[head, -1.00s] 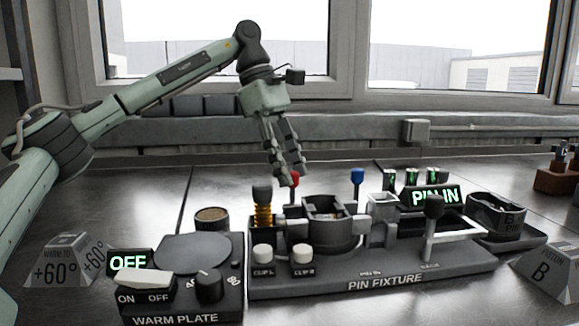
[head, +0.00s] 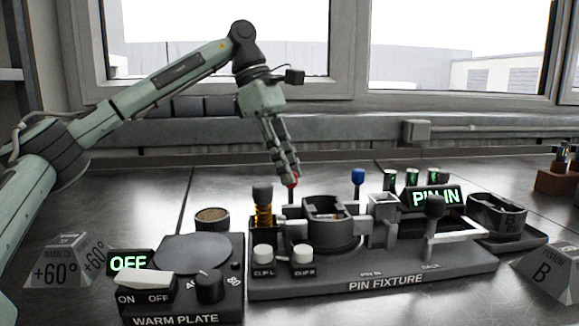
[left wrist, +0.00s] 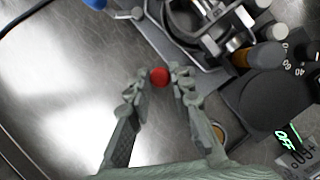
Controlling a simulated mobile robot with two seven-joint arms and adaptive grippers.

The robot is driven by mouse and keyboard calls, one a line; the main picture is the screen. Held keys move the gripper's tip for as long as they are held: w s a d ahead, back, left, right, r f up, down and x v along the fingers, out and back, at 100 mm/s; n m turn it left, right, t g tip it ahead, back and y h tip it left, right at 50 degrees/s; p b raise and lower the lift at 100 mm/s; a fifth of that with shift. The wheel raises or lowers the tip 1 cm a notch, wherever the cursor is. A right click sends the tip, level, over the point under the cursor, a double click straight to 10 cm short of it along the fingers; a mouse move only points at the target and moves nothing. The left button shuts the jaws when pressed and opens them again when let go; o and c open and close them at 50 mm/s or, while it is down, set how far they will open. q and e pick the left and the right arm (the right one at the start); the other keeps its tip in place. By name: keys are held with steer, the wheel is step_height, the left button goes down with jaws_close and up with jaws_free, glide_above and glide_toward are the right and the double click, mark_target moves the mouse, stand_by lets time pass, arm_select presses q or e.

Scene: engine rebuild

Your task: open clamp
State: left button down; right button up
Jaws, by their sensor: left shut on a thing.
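My left gripper (head: 286,174) reaches down behind the pin fixture (head: 400,272) with its fingers closed on the red knob (head: 292,180). The left wrist view shows the red knob (left wrist: 159,76) between the two fingertips of the left gripper (left wrist: 160,82). The knob tops a dark upright post at the back left of the fixture. A grey round holder (head: 328,226) stands in the middle of the fixture, beside the post. A blue knob (head: 357,175) stands farther right, apart from my gripper. The right gripper is not in view.
A warm plate (head: 193,253) with an OFF sign (head: 128,263) stands left of the fixture. A spring-wrapped, dark-topped post (head: 262,206) stands close in front of the gripper. A lit PIN IN sign (head: 435,196) and a dark tray (head: 497,213) are at right.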

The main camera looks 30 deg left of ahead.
arm_select(q)
steer(key=s+a+n+t+y, duration=0.1)
steer(key=n, duration=0.4)
steer(key=s+a+n+t+y, duration=0.1)
steer(key=n, duration=0.3)
steer(key=s+a+n+t+y+p, duration=0.1)
steer(key=n+y, duration=0.1)
steer(key=n, duration=0.3)
steer(key=shift+s+a+n+t, duration=0.15)
steer(key=shift+s+n+t, duration=0.15)
steer(key=shift+s, duration=0.1)
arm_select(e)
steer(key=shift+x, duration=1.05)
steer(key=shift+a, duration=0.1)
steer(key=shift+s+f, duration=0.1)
arm_select(q)
steer(key=c, duration=1.4)
jaws_free()
steer(key=shift+o, duration=0.2)
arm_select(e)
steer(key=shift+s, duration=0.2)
